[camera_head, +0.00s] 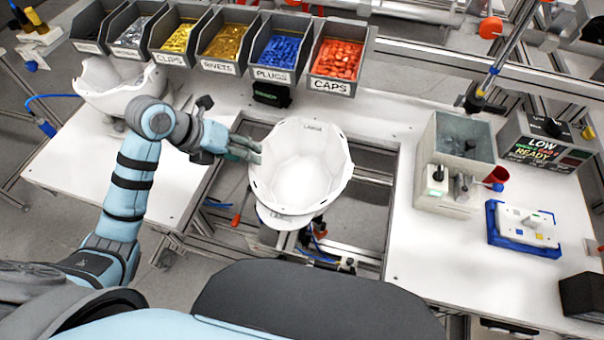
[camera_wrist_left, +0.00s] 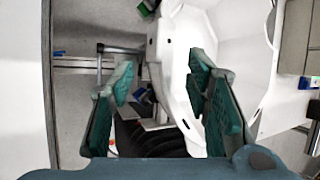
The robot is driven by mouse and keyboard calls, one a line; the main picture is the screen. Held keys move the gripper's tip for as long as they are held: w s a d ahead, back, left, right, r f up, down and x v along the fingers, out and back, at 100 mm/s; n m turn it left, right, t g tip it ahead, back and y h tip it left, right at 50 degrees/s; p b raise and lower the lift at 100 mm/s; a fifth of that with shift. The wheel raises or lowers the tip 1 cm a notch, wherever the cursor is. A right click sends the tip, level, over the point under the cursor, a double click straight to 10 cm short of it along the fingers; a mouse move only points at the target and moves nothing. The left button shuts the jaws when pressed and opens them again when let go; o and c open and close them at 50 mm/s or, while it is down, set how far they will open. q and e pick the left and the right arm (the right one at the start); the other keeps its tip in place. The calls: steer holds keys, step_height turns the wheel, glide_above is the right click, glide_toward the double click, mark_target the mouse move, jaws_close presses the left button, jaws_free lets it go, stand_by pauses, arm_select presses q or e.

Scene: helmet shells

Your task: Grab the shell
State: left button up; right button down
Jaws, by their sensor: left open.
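A white helmet shell (camera_head: 305,165), open side up, sits over the gap in the middle of the bench. My left gripper (camera_head: 246,148) is open at the shell's left rim. In the left wrist view, the green fingers of my left gripper (camera_wrist_left: 165,95) are spread apart. The shell's rim (camera_wrist_left: 168,62) shows between them, and the right finger overlaps the shell's white inside. I cannot tell whether either finger touches the shell. A second white shell (camera_head: 108,88) rests at the bench's left end, behind my left arm. My right gripper is not in view.
A row of labelled bins stands along the back, including blue plugs (camera_head: 279,55) and red caps (camera_head: 338,62). A grey box (camera_head: 455,150), a blue-edged white device (camera_head: 525,226) and a display (camera_head: 548,145) stand at right. White bench between is clear.

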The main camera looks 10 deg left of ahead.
mark_target(261, 167)
arm_select(q)
steer(key=x, duration=0.8)
steer(key=shift+s+a+f, duration=0.2)
steer(key=shift+s+f, duration=0.05)
steer(key=shift+f, duration=0.2)
steer(key=shift+d+f, duration=0.1)
steer(key=shift+f, duration=0.05)
steer(key=shift+s, duration=0.1)
steer(key=shift+c, duration=0.4)
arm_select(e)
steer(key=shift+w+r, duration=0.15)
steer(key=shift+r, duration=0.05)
arm_select(q)
jaws_close()
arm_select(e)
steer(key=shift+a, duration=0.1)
